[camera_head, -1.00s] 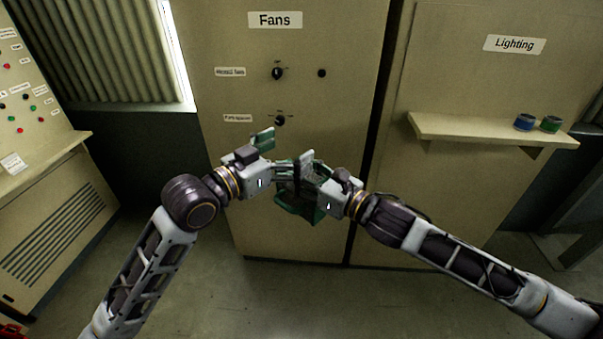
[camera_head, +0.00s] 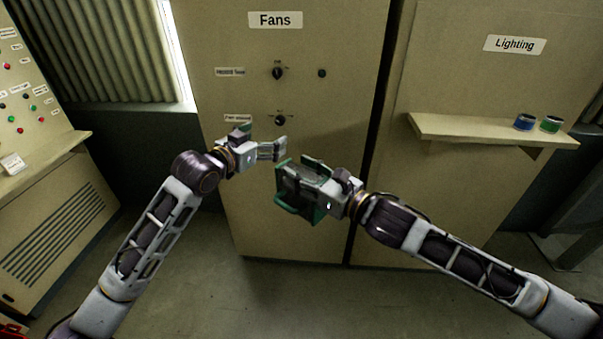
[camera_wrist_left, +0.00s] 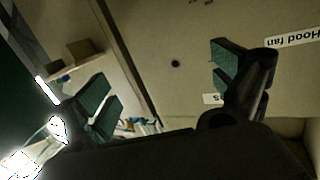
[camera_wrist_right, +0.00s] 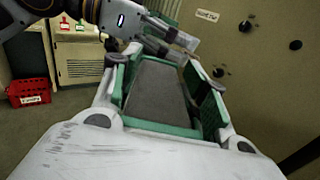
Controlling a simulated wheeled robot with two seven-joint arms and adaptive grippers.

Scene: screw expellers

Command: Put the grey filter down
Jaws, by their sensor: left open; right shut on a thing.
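The grey filter (camera_wrist_right: 155,90) shows in the right wrist view as a dark grey panel with green edges around it. My right gripper (camera_wrist_right: 160,100) is shut on it. In the head view, the filter (camera_head: 306,177) is held in the air in front of the Fans cabinet, partly hidden by my right gripper (camera_head: 312,188). My left gripper (camera_head: 265,143) is to the left of the filter and higher, open and empty, with a small gap between them. In the left wrist view, the two green-padded fingers of my left gripper (camera_wrist_left: 162,90) stand wide apart with nothing between them.
The Fans cabinet (camera_head: 260,210) with its knobs stands close behind both grippers. A shelf (camera_head: 465,129) with a blue can (camera_head: 524,122) and a green can (camera_head: 551,124) is at right. A sloped console (camera_head: 40,130) is at left. A red crate (camera_wrist_right: 30,92) sits on the floor.

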